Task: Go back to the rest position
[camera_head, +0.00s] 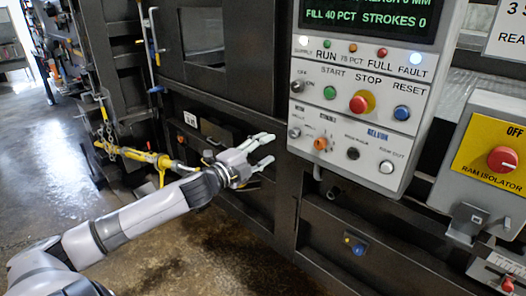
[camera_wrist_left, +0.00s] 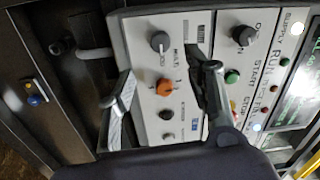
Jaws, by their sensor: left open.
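My left gripper (camera_head: 264,151) is open and empty in the head view, in front of the dark compactor front and left of the white control panel (camera_head: 391,72). In the left wrist view my left gripper (camera_wrist_left: 165,85) shows two spread fingers with the panel beyond them. The orange knob (camera_wrist_left: 165,88) of the panel appears between the fingers there; I see no contact with it. The head view shows the same orange knob (camera_head: 320,143) to the right of the gripper, apart from it. My right gripper is in neither view.
A yellow ram isolator plate with a red knob (camera_head: 502,159) is at the right. The panel has a red stop button (camera_head: 358,104) and a screen (camera_head: 369,14) above. A yellow bar (camera_head: 140,156) with a chain is at the left. Open concrete floor (camera_head: 40,160) lies further left.

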